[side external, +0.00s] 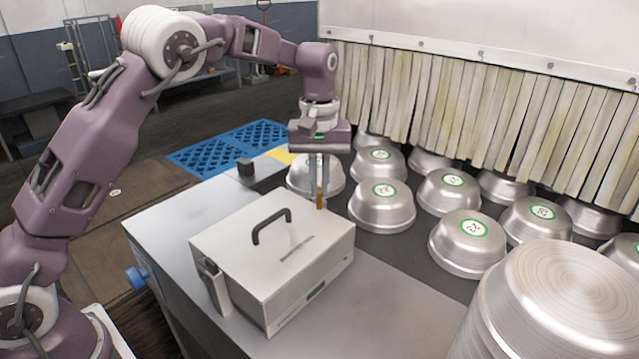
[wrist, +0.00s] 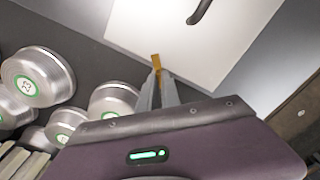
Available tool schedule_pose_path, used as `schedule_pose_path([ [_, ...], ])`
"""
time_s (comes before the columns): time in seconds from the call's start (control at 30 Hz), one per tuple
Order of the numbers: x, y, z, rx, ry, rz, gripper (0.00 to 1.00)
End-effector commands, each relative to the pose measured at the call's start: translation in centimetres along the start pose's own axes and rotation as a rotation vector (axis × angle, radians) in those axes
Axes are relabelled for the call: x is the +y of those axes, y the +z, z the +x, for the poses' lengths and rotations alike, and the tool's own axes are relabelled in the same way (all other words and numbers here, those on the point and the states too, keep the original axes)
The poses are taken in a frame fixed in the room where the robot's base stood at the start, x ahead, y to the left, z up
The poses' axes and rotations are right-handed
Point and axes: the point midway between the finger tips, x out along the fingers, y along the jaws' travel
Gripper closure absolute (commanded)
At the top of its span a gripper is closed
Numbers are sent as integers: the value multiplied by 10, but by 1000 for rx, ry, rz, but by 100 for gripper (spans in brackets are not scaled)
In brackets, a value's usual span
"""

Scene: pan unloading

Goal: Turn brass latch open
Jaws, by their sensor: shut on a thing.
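The brass latch (side external: 319,198) stands at the far right corner of a closed cream box (side external: 245,225) with a black handle (side external: 270,226) on its lid. My gripper (side external: 319,192) reaches down from above, its two fingers shut on the latch. In the wrist view the brass latch (wrist: 156,61) shows between and just beyond the fingertips (wrist: 159,76), at the edge of the box lid (wrist: 180,40). The latch's lower part is hidden by the fingers and the box.
Several upturned metal pans with green labels (side external: 381,207) stand on the dark surface right of the box, one close behind the gripper. A strip curtain (side external: 480,115) hangs behind them. A large metal pan stack (side external: 540,310) is at front right. Grey tabletop (side external: 165,235) left of the box is clear.

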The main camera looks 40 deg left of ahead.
Motion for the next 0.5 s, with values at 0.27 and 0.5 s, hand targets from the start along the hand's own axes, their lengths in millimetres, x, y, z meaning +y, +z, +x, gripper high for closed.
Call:
schedule_pose_path([
  [0.27, 0, 0, -1, 1, 1, -259, 100],
  [0.5, 0, 0, -1, 1, 1, -480, 100],
])
